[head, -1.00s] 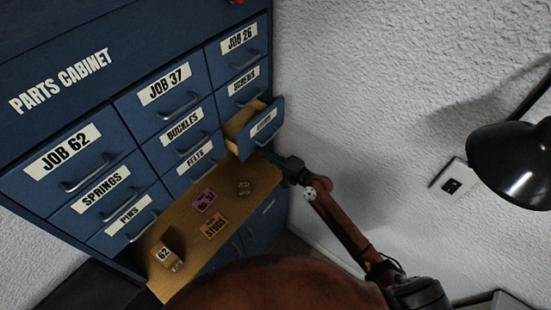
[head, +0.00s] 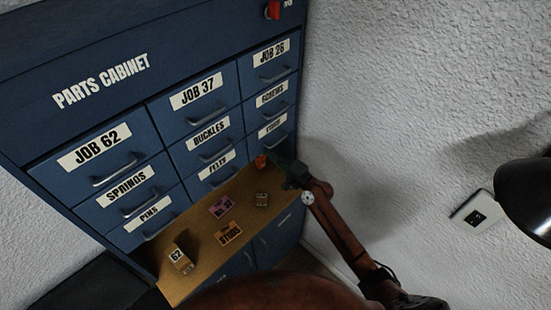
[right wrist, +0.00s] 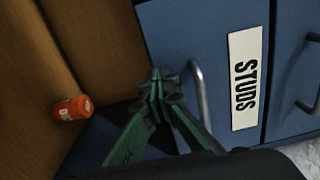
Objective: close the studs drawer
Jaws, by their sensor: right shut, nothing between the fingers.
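The studs drawer (head: 272,128) is the lowest drawer in the right column of the blue parts cabinet. Its front looks flush with the fronts around it. In the right wrist view the drawer front (right wrist: 185,40) fills the middle, with its STUDS label and metal handle. My right gripper (right wrist: 155,80) is shut and empty, in front of the drawer face beside the handle. In the head view the right gripper (head: 278,161) is just below the drawer, above the wooden shelf. I cannot tell whether the fingertips touch the drawer. My left gripper is not in view.
The wooden shelf (head: 200,265) below the drawers carries an orange cylinder (head: 261,161) near my right gripper, a small block (head: 262,199), pink and orange cards, and a box marked 62 (head: 178,256). A textured wall is close on the right, with a black lamp (head: 525,195).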

